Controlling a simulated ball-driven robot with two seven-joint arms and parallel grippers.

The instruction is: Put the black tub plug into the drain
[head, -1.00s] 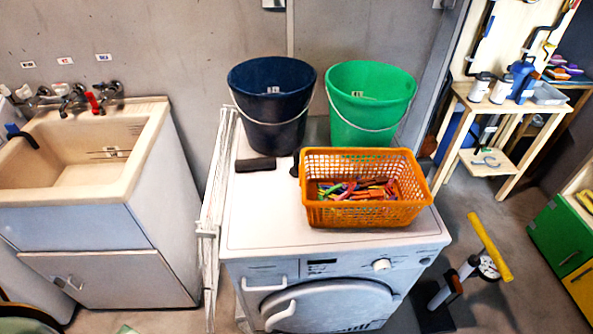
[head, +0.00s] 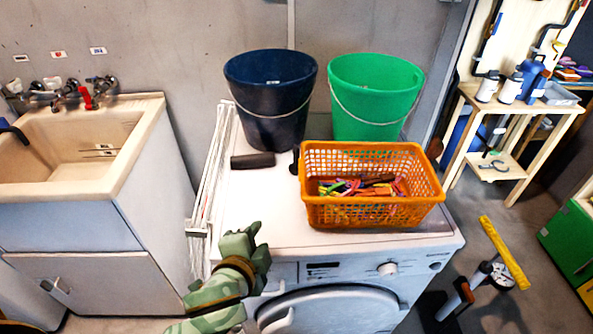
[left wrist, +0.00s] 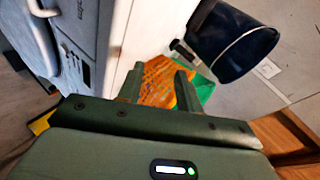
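My left gripper (head: 252,240) is in front of the washing machine's front left top edge. In the left wrist view its two fingers (left wrist: 158,86) stand apart with nothing between them. On the white machine top (head: 245,205) lie a black block-like item (head: 253,160) and a narrow black item (head: 294,162) against the orange basket. I cannot tell whether either is the tub plug. The beige sink (head: 140,150) is at the left; its drain is not visible. My right gripper is not in view.
The orange basket (head: 372,212) holds coloured pegs. A dark blue bucket (head: 270,95) and a green bucket (head: 375,95) stand behind it. A white folded rack (head: 205,190) stands between sink and machine. The left front of the machine top is clear.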

